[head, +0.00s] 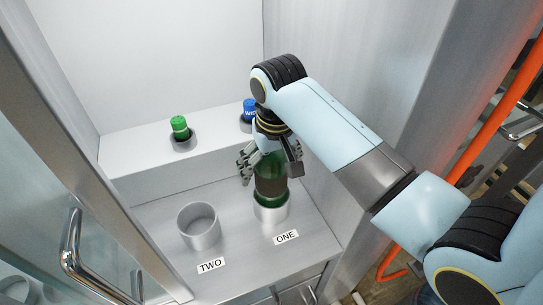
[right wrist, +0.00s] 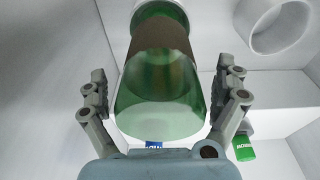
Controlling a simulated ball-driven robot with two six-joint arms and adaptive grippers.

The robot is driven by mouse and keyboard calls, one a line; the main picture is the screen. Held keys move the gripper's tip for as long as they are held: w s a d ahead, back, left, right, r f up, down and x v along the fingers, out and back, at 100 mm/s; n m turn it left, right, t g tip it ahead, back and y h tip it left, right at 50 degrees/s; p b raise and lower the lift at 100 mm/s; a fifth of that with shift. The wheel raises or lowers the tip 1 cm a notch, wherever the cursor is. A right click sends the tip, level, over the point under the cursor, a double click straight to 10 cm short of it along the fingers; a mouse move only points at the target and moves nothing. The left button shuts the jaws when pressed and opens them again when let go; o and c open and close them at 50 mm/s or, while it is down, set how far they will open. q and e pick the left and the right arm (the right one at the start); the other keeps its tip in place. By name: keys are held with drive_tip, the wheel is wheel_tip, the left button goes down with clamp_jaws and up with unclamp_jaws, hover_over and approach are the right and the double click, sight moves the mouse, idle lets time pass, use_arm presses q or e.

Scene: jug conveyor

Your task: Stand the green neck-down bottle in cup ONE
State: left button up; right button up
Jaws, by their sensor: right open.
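The green bottle (head: 270,178), with a brown band, stands neck-down in cup ONE (head: 272,218), a metal cup behind the label ONE. It looks upright. In the right wrist view the bottle (right wrist: 160,95) has its wide base toward me and its far end inside the cup rim. My right gripper (head: 268,167) is open at the bottle's upper end. In the right wrist view its fingers (right wrist: 165,92) stand on both sides of the bottle, with visible gaps. My left gripper is not in view.
Empty cup TWO (head: 198,228) stands left of cup ONE. A raised ledge (head: 135,150) behind holds a green-capped item (head: 180,128) and a blue-capped item (head: 249,110), partly hidden by my arm. Cabinet walls flank the space. A door handle (head: 72,245) is at left.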

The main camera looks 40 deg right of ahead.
drive_tip(key=r, duration=0.3)
drive_tip(key=s+r, duration=0.1)
drive_tip(key=r, duration=0.3)
drive_tip(key=r+b, duration=0.1)
drive_tip(key=r, duration=0.3)
drive_tip(key=shift+s+a, duration=0.25)
drive_tip(key=shift+s+r, duration=0.15)
drive_tip(key=shift+r, duration=0.35)
drive_tip(key=shift+f, duration=0.1)
